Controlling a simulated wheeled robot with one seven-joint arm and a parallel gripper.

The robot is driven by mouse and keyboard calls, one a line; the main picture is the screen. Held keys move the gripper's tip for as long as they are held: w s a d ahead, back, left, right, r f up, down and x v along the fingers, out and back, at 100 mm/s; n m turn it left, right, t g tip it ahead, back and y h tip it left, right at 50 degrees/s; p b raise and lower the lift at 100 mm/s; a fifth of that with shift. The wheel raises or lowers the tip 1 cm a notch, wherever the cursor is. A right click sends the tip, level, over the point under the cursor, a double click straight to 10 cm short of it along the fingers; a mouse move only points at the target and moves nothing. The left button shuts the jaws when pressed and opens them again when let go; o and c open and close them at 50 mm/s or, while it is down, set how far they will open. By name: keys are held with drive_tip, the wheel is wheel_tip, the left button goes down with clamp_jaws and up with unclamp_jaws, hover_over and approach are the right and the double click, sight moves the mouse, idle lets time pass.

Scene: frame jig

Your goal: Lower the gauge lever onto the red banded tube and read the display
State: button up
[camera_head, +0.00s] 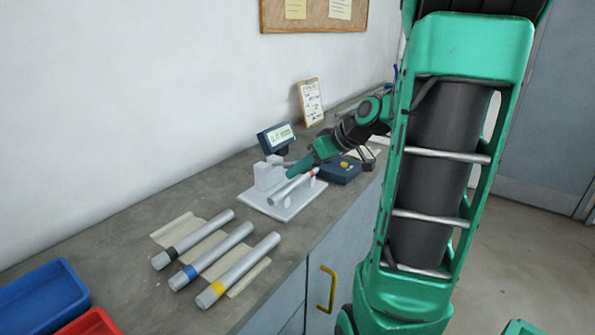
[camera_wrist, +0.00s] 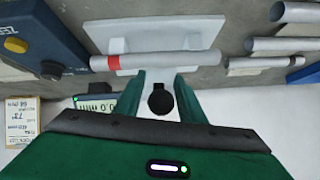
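The red banded tube (camera_head: 292,188) lies across the white gauge stand (camera_head: 290,211) on the counter; its red band is near its right end. In the wrist view, the tube (camera_wrist: 170,62) crosses beyond my fingertips. My gripper (camera_wrist: 161,82) is open, with a green finger on either side of a round black knob (camera_wrist: 160,100); gaps show beside the knob. In the head view my gripper (camera_head: 291,174) is close above the tube. The gauge lever itself is mostly hidden there. The display (camera_head: 276,137) is lit; its digits are too small to read surely, and the wrist view covers part.
Tubes with black (camera_head: 192,239), blue (camera_head: 211,258) and yellow (camera_head: 239,270) bands lie on a pale rack to the left. A dark blue box with a yellow button (camera_head: 339,171) stands right of the stand. A blue bin (camera_head: 42,301) and a red bin (camera_head: 90,323) are at the lower left.

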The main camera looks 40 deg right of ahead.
drive_tip(key=v, duration=1)
drive_tip(key=shift+w+r, duration=0.1)
drive_tip(key=shift+r, duration=0.1)
drive_tip(key=c, duration=0.7)
drive_tip(key=w+r+g, duration=0.1)
drive_tip(key=r, duration=0.2)
drive_tip(key=w+r+g+h, duration=0.1)
drive_tip(key=r, duration=0.3)
drive_tip(key=w+r+g, duration=0.1)
drive_tip(key=r+g, duration=0.1)
drive_tip(key=r, duration=0.2)
drive_tip(key=shift+w+a+r+n+h, duration=0.2)
drive_tip(key=shift+r+n+h, duration=0.1)
drive_tip(key=shift+n, duration=0.1)
clamp_jaws()
drive_tip(key=x, duration=0.3)
drive_tip(key=s+x, duration=0.1)
drive_tip(key=x, duration=0.3)
drive_tip(key=s+f+x, duration=0.1)
drive_tip(key=x, duration=0.2)
drive_tip(key=shift+s+d+f, duration=0.1)
drive_tip(key=shift+f, duration=0.1)
drive_tip(key=shift+s+d+f, duration=0.1)
drive_tip(key=shift+s+f, duration=0.4)
drive_tip(key=shift+s, duration=0.15)
